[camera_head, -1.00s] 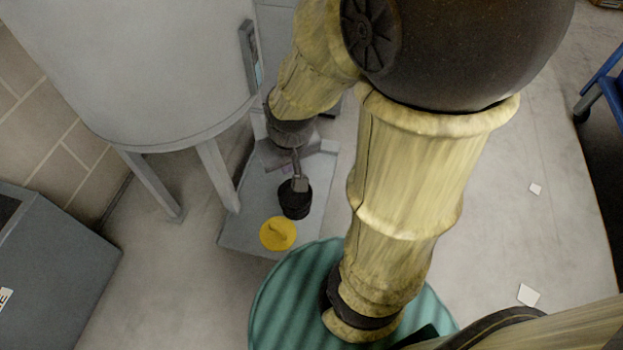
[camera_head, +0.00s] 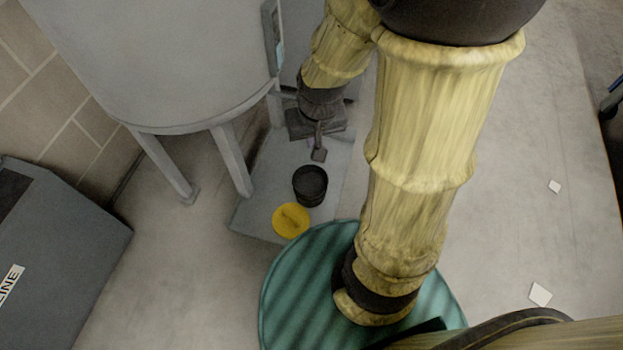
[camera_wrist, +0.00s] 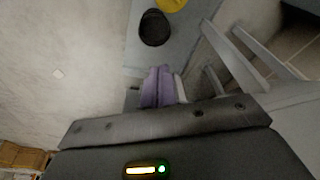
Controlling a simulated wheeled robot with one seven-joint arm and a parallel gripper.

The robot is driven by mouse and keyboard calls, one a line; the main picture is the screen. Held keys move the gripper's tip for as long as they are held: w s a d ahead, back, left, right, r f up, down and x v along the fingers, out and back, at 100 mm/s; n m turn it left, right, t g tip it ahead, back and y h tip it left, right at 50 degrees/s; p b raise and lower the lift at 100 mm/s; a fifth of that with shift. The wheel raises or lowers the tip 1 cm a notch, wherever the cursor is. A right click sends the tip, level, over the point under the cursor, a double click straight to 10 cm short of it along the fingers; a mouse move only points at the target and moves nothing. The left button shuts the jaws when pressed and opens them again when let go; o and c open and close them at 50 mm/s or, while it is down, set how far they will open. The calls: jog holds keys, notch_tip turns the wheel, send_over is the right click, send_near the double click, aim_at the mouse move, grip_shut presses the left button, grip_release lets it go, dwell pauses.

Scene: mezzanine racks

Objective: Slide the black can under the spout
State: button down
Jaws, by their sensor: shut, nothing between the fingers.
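The black can (camera_head: 310,188) stands upright on a grey slab (camera_head: 262,203), its dark round top facing up. It also shows in the wrist view (camera_wrist: 155,29). My gripper (camera_head: 318,156) is shut and empty, just beyond the can and apart from it. In the wrist view my closed fingers (camera_wrist: 158,87) look purple and point towards the can, with a gap between. I cannot make out a spout; a large grey tank (camera_head: 160,65) on legs stands left of my gripper.
A yellow round piece (camera_head: 291,220) lies on the slab close to the can's near side. A teal ribbed drum top (camera_head: 300,290) is in front. Tank legs (camera_head: 232,160) stand left of the slab. A grey box (camera_head: 60,260) is at lower left. Open floor lies right.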

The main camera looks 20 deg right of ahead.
jog(key=w+f+m+g+b, duration=0.1)
jog(key=w+f+m+b, duration=0.4)
jog(key=f, duration=0.8)
jog(key=m+g+b, duration=0.1)
jog(key=b, duration=0.1)
send_over(311, 189)
jog(key=s+a, duration=0.2)
notch_tip(311, 189, down, 16)
jog(key=shift+d, duration=0.2)
jog(key=shift+s, duration=0.1)
notch_tip(311, 189, down, 11)
jog(key=b, duration=0.6)
jog(key=shift+s, duration=0.1)
jog(key=shift+w+d+r+b, duration=0.25)
jog(key=shift+w+d+b, duration=0.55)
jog(key=shift+w, duration=0.4)
jog(key=shift+w+d+r, duration=0.25)
jog(key=shift+w+d, duration=0.15)
jog(key=shift+w, duration=0.05)
jog(key=shift+w, duration=0.1)
